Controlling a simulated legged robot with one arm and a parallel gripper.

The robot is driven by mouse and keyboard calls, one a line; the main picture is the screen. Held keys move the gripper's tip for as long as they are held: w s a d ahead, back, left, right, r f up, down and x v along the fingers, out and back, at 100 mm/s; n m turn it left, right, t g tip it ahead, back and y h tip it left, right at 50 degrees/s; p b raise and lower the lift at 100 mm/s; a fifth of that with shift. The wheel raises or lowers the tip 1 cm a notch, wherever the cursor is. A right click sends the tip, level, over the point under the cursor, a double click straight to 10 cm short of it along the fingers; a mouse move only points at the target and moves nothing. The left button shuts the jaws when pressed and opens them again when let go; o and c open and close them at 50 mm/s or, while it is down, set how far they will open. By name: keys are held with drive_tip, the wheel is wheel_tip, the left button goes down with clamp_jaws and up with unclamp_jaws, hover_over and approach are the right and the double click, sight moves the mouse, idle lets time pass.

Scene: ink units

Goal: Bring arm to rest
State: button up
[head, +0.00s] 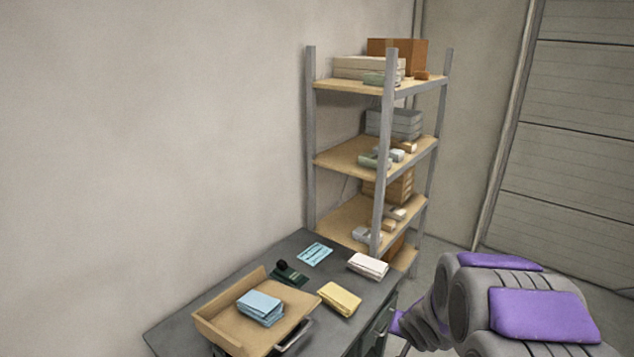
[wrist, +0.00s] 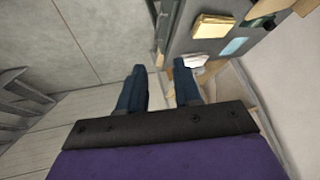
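My arm, grey with purple panels, reaches in from the lower right of the head view, beside the right end of the dark grey desk (head: 225,275). My gripper (wrist: 159,72) shows in the wrist view with its two dark blue fingers apart and nothing between them. Its fingertips are hidden in the head view. The desk top lies beyond the fingers at the upper right of the wrist view, and the fingers are clear of it.
On the desk are a tan tray (head: 225,332) holding blue packets (head: 260,307), a yellow packet (head: 340,299), a white packet (head: 368,265), a blue sheet (head: 315,254) and a dark stamp-like item (head: 288,272). A loaded shelf rack (head: 311,140) stands behind. Floor at right looks clear.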

drive_tip(key=s+r+n+g+h+b, duration=0.1)
drive_tip(key=s+r+g, duration=0.15)
drive_tip(key=s, duration=0.55)
drive_tip(key=s+r+g+h+b, duration=0.1)
drive_tip(key=s+r+g, duration=0.15)
drive_tip(key=s, duration=0.55)
drive_tip(key=s+a+r+n+g+y+b, duration=0.1)
drive_tip(key=s+a, duration=0.2)
drive_tip(key=s, duration=0.8)
drive_tip(key=s+a+r+n+g+y, duration=0.1)
drive_tip(key=s+a, duration=0.3)
drive_tip(key=s, duration=0.7)
drive_tip(key=shift+a+r+n+g+y+b, duration=0.2)
drive_tip(key=shift+r+n+g+y+b, duration=0.15)
drive_tip(key=shift+r+n+g, duration=0.35)
